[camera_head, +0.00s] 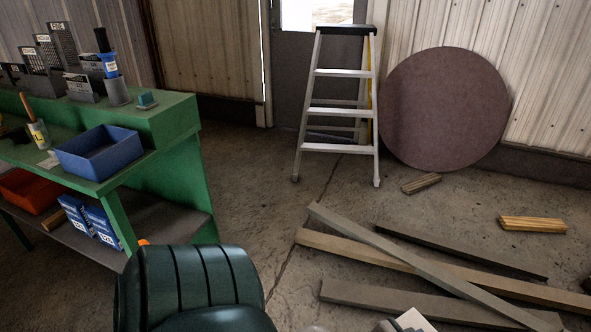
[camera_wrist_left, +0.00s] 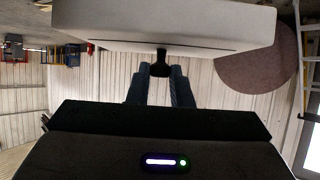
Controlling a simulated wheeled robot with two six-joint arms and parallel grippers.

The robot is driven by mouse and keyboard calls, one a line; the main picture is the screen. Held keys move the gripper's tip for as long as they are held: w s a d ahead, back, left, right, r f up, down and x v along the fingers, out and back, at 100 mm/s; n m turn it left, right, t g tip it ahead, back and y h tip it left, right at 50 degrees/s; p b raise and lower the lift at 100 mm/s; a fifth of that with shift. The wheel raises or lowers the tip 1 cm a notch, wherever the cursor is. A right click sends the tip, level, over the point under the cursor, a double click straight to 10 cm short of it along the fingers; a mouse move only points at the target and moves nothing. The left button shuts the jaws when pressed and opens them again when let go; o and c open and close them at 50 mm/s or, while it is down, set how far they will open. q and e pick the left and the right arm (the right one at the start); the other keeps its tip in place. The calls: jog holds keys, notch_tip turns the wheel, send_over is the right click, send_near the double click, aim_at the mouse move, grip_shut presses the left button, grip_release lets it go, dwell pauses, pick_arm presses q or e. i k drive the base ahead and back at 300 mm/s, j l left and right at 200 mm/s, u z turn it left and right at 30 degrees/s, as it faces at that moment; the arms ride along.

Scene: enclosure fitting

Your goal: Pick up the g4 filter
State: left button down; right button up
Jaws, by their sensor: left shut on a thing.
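In the left wrist view a pale grey, flat-faced panel (camera_wrist_left: 165,22) fills the top of the picture, with a thin dark slot along its lower edge. A black tab (camera_wrist_left: 160,55) sticks out of its middle. My left gripper (camera_wrist_left: 160,72) is shut on this tab, with a blue-grey finger on either side, and the panel is clear of any surface I can see. No label shows on it, so I cannot tell whether it is the g4 filter. In the head view a white corner (camera_head: 412,320) shows at the bottom edge. My right gripper is not in view.
A green workbench (camera_head: 185,115) at left holds a blue bin (camera_head: 98,153), labelled racks and cups. A dark green chair (camera_head: 190,285) stands in front.

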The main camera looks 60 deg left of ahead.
aim_at(17, 71)
jog(key=k+j+u, duration=0.2)
jog(key=u, duration=0.25)
jog(key=k+j+u, duration=0.1)
jog(key=j, duration=0.25)
jog(key=k+j+u, duration=0.2)
jog(key=k+j, duration=0.15)
jog(key=j, duration=0.3)
jog(key=k+j+u, duration=0.15)
jog(key=j, duration=0.25)
jog(key=i+l, duration=0.05)
